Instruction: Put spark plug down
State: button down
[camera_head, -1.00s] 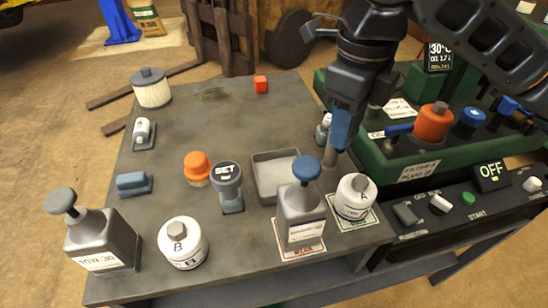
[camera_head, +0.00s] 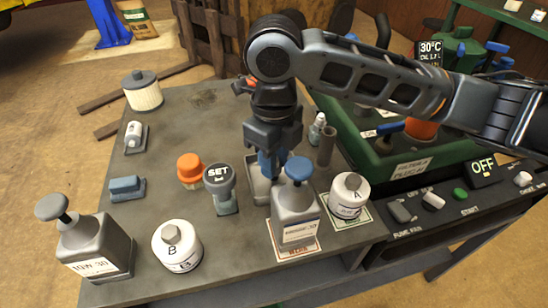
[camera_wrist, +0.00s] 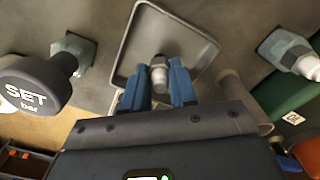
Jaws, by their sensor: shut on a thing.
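My gripper (camera_head: 270,165) has blue fingers and points down over a shallow grey tray (camera_head: 257,192). In the wrist view the gripper (camera_wrist: 159,85) is shut on a spark plug (camera_wrist: 158,75), with the metal and white part showing between the fingertips. The tray (camera_wrist: 206,56) lies beneath it there; I cannot tell whether the plug touches the tray floor. In the head view the held plug is hidden by my gripper and the blue-capped bottle.
A blue-capped oil bottle (camera_head: 296,215) stands just in front of the tray. The SET tool (camera_head: 221,188) stands left. A grey tube (camera_head: 326,146) and another plug-like part (camera_head: 316,128) stand right. White canister A (camera_head: 349,196) is at the right front.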

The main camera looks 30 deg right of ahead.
jog(key=shift+f, duration=0.1)
jog(key=shift+f, duration=0.1)
jog(key=c, duration=0.9)
grip_release()
notch_tip(320, 180, up, 12)
jog(key=shift+r+p, duration=0.2)
jog(key=shift+p, duration=0.25)
